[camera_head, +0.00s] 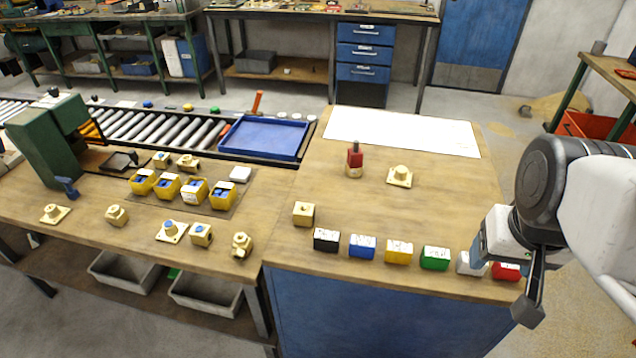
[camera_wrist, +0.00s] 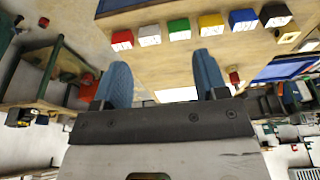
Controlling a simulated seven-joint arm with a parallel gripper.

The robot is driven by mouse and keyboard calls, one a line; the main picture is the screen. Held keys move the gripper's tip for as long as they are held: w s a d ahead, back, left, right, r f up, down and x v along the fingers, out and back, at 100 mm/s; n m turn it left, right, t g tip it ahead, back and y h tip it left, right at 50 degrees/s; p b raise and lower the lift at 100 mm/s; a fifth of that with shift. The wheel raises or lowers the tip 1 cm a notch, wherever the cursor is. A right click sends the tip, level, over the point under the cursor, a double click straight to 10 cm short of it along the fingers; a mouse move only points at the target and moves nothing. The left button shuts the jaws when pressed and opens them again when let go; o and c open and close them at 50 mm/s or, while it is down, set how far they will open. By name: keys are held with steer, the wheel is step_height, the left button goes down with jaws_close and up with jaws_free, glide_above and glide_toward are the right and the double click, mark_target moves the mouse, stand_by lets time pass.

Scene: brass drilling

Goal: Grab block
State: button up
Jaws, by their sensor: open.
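A row of small coloured blocks with marked white labels lies along the front of the right-hand worktop. From left to right in the head view they are a black block (camera_head: 326,240), a blue block (camera_head: 362,246), a yellow block (camera_head: 399,252), a green block (camera_head: 435,258), a white block (camera_head: 471,264) and a red block (camera_head: 506,271). In the wrist view the row is reversed, with the red block (camera_wrist: 122,40) at left and the black block (camera_wrist: 275,15) at right. My gripper (camera_wrist: 160,72) is open and empty, with both blue fingers apart from the blocks.
A brass cube (camera_head: 303,214) lies behind the black block. A red-topped tool (camera_head: 354,160), a brass flanged part (camera_head: 400,176) and a white sheet (camera_head: 402,132) are farther back. A blue tray (camera_head: 262,138) and yellow bins (camera_head: 167,186) are at left.

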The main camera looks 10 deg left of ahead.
steer(key=shift+o, duration=0.6)
step_height(320, 180, up, 5)
steer(key=m+g+y, duration=0.3)
steer(key=m+y, duration=1.1)
steer(key=m, duration=0.4)
glide_above(314, 210)
steer(key=d, duration=0.5)
steer(key=shift+n, duration=0.3)
step_height(314, 210, down, 25)
steer(key=shift+s+a+r, duration=0.1)
steer(key=shift+r, duration=0.1)
steer(key=shift+a, duration=0.1)
steer(key=shift+x, duration=1.2)
